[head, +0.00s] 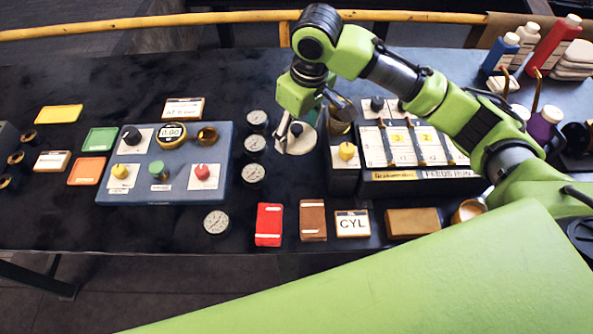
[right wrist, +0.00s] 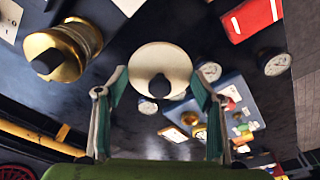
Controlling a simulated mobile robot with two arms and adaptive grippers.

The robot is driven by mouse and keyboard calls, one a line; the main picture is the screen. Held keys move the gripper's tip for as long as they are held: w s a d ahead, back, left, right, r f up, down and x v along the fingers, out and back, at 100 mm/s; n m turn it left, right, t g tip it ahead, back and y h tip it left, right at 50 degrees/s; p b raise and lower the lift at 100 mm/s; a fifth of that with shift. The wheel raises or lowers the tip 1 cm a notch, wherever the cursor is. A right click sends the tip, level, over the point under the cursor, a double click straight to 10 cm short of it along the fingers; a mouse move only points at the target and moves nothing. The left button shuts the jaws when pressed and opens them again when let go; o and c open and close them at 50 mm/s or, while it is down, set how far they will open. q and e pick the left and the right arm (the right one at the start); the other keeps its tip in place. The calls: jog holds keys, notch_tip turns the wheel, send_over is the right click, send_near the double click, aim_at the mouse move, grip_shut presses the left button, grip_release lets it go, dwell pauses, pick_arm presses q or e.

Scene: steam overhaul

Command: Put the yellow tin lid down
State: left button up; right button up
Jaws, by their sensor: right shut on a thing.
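A round cream lid with a dark knob (head: 299,141) shows beneath my right gripper (head: 300,122) in the head view, near the middle of the dark bench. It also shows at the centre of the right wrist view (right wrist: 160,58), with the fingers on either side of it. My right gripper is shut on this lid and partly covers it in the head view. Its surface looks cream rather than clearly yellow. Whether it touches the bench cannot be told. My left gripper is not in view.
Gauges (head: 253,145) and a blue control panel (head: 225,165) stand left of the lid. A brass cylinder (head: 341,127) and a dark box with a white panel (head: 420,182) stand close on its right. Red (head: 268,225) and brown (head: 313,220) blocks lie in front.

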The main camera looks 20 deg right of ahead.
aim_at(296, 167)
notch_tip(296, 167, down, 3)
jog(key=shift+f, duration=0.2)
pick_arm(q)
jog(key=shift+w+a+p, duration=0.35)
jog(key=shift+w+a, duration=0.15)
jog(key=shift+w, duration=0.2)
pick_arm(e)
notch_tip(296, 167, down, 8)
jog(key=shift+f, duration=0.15)
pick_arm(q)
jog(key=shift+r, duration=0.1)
pick_arm(e)
jog(key=shift+f, duration=0.1)
jog(key=o, duration=1.1)
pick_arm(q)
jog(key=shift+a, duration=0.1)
pick_arm(e)
jog(key=r, duration=0.4)
jog(key=s+r, duration=0.1)
jog(key=r, duration=0.3)
jog(key=r+b, duration=0.1)
jog(key=r, duration=0.3)
jog(key=shift+s+d, duration=0.3)
jog(key=shift+d, duration=0.1)
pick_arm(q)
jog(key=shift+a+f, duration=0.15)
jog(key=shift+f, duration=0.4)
